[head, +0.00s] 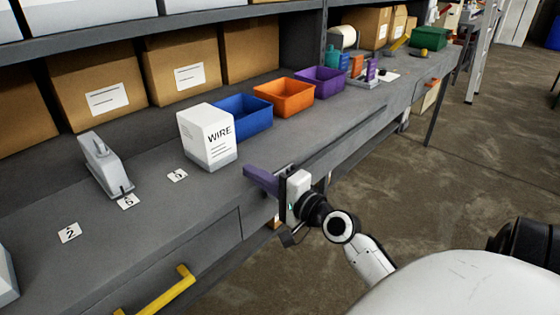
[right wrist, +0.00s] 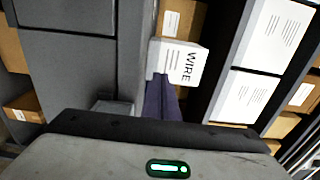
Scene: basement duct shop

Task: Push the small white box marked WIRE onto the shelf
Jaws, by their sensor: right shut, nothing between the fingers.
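The small white box marked WIRE (head: 207,139) stands upright on the grey bench top (head: 145,225), near a blue bin. It also shows in the right wrist view (right wrist: 185,66), just beyond my fingertips. My right gripper (head: 247,170) has purple fingers, which are shut and empty. It is over the bench's front edge, to the right of and nearer than the box, with a small gap in the head view. The fingers also show in the right wrist view (right wrist: 161,95). A grey upper shelf (head: 150,36) runs above the bench. My left gripper is not in view.
Blue (head: 243,117), orange (head: 285,97) and purple (head: 320,81) bins line the bench right of the box. Brown cartons (head: 97,92) stand behind. A grey tool (head: 105,165) and number cards (head: 70,233) lie to the left. A yellow handle (head: 165,292) juts from the bench front.

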